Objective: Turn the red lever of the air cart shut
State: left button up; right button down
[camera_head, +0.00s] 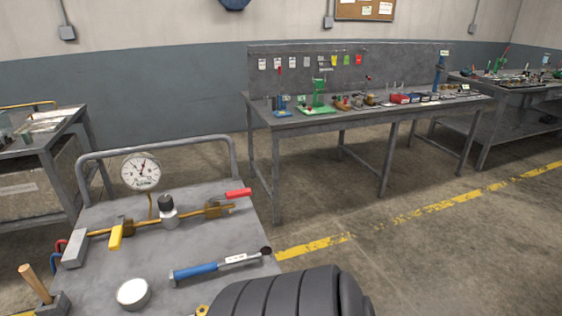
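The air cart (180,250) is a grey wheeled-type bench top at the lower left with a tube handle at its back. A brass pipe (188,214) runs across it. The red lever (238,193) sits on the valve (214,209) at the pipe's right end. It points right and slightly back, roughly along the pipe. A yellow lever (115,238) sits on the left valve and points toward the front, across the pipe. A round pressure gauge (141,172) stands behind the pipe. Neither of my grippers is in view.
A dark ribbed shape (285,295) covers the bottom middle. A workbench (350,122) stands behind right. Floor between is clear.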

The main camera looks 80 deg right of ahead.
aim_at(234, 194)
jog(key=z, duration=2.4)
